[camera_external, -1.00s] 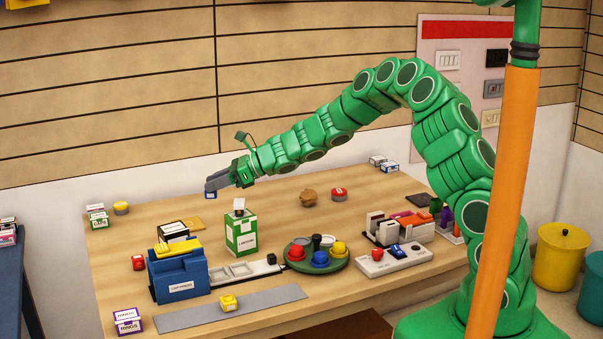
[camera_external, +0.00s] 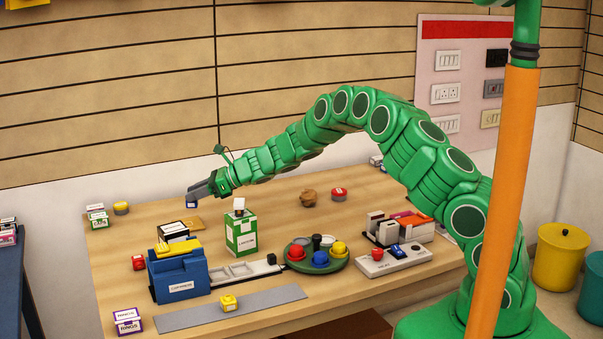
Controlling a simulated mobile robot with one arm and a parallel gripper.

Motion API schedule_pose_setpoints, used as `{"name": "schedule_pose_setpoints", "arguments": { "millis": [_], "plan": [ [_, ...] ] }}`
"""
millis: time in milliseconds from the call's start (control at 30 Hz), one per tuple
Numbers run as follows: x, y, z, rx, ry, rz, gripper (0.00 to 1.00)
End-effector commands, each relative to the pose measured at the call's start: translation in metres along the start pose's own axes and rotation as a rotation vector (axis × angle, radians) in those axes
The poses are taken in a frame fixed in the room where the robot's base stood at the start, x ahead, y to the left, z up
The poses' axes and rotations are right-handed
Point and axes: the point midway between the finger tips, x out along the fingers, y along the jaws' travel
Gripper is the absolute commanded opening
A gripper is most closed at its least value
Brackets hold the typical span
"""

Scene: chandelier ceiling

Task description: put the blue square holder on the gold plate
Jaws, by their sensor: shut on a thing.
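My gripper (camera_external: 194,194) is shut on the small blue square holder (camera_external: 191,204), which shows just below the fingertips with a pale top edge. The fingers cover part of the holder. The flat gold plate (camera_external: 191,222) lies on the table at the back left, just below the holder in the picture. The holder appears to be above the table, apart from the plate; its exact height is hard to tell.
A white-and-black box (camera_external: 173,231) stands just in front of the plate, with a blue bin (camera_external: 178,276) nearer. A green carton (camera_external: 241,234) stands to the right. A yellow-topped round button (camera_external: 121,208) is at the left.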

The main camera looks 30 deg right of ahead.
Motion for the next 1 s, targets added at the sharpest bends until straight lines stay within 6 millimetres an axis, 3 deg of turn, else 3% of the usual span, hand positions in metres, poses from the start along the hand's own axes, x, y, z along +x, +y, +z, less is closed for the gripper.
{"name": "schedule_pose_setpoints", "arguments": {
  "millis": [300, 733, 1000],
  "plan": [
    [0.022, -0.013, -0.018, 0.0, 0.003, -0.002, 0.05],
    [0.033, -0.02, -0.023, -0.002, 0.0, -0.002, 0.05],
    [0.045, -0.018, -0.051, 0.0, 0.002, 0.001, 0.05]
  ]
}}
